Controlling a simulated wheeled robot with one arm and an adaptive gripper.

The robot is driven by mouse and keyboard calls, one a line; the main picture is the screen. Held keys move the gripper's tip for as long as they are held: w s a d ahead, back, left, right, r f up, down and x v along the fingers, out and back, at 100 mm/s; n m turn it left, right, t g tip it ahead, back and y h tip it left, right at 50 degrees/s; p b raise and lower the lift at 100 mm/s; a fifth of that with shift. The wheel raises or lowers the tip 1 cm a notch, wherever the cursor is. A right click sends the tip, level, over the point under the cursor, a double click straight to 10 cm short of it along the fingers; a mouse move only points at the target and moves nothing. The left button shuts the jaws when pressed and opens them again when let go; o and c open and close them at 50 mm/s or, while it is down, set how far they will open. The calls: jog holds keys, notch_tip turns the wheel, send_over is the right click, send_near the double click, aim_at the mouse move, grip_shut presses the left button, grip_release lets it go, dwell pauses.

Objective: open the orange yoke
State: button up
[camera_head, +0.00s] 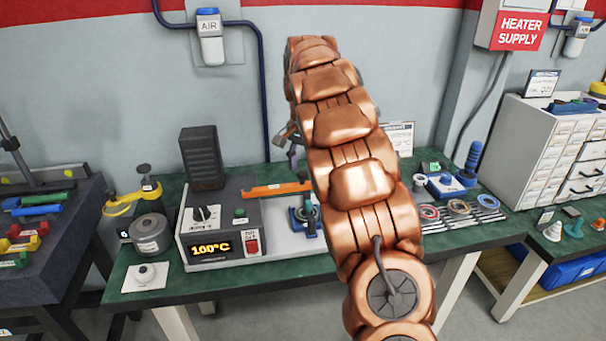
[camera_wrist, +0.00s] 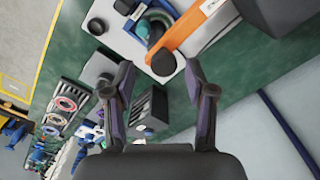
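In the wrist view the orange yoke (camera_wrist: 185,35) runs from the top right to the blue fixture (camera_wrist: 152,22) over a white plate. My gripper (camera_wrist: 158,75) has its two fingers spread apart with nothing between them. It is apart from the yoke. In the head view it is mostly hidden behind my arm.
The heater box (camera_head: 222,225) and a black finned block (camera_head: 202,158) stand left of the yoke. A yellow-armed device (camera_head: 128,200) is farther left. A white drawer cabinet (camera_head: 550,150) stands far right.

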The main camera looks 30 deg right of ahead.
jog(key=shift+w+a+r, duration=0.1)
jog(key=shift+a+r, duration=0.05)
jog(key=shift+r, duration=3.1)
jog(key=s+a+r+n+p, duration=0.1)
jog(key=s+a+n, duration=0.3)
jog(key=s+a, duration=0.7)
jog(key=shift+s+a+r+g+p, duration=0.25)
jog(key=shift+a+r+g+p, duration=0.05)
jog(key=shift+p, duration=0.1)
